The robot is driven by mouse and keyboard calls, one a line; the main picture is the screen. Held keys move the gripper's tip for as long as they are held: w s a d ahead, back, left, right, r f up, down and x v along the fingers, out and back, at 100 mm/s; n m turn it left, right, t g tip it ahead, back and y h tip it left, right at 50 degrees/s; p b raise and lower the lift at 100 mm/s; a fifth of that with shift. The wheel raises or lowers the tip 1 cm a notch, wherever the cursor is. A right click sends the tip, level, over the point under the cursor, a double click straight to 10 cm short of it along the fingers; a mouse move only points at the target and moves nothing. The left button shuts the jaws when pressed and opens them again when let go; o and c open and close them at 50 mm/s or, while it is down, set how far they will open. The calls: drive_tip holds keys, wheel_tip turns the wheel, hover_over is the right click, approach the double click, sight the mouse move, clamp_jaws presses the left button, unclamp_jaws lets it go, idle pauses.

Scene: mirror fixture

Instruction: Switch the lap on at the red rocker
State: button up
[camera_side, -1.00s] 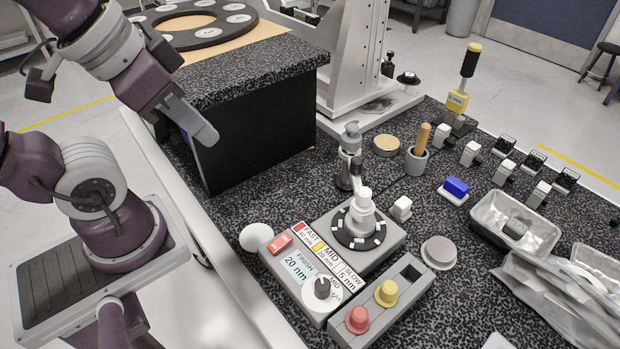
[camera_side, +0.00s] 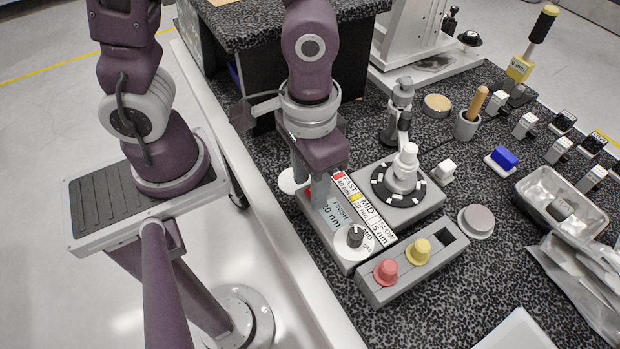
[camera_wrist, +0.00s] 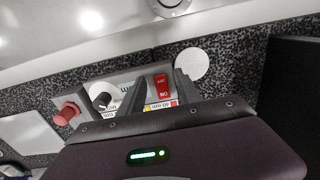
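The lap (camera_side: 425,203) is a grey box with a dark round plate and a white-topped post on it. My gripper (camera_side: 308,190) points down over the panel's rocker end. In the wrist view my gripper (camera_wrist: 160,92) has its fingers apart, one on each side of the rocker, with nothing held. I cannot tell whether the fingertips touch the panel.
A grey block with a red cap (camera_side: 385,271) and a yellow cap (camera_side: 418,251) stands along the lap's front side. A white round object (camera_wrist: 191,64) lies beside the rocker end. A dark speckled raised block (camera_side: 235,30) stands behind my arm. A metal tray (camera_side: 560,200) is at right.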

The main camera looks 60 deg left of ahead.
clamp_jaws()
drive_tip(key=shift+w+g, duration=0.35)
drive_tip(key=shift+g, duration=0.45)
drive_tip(key=g, duration=0.3)
drive_tip(key=shift+w+r, duration=0.15)
drive_tip(key=shift+w, duration=0.15)
unclamp_jaws()
drive_tip(key=v, duration=0.7)
drive_tip(key=s+a+r+t, duration=0.7)
drive_tip(key=a+r+t, duration=0.2)
drive_tip(key=r+t, duration=0.1)
drive_tip(key=shift+s+a, duration=0.15)
drive_tip(key=shift+a, duration=0.25)
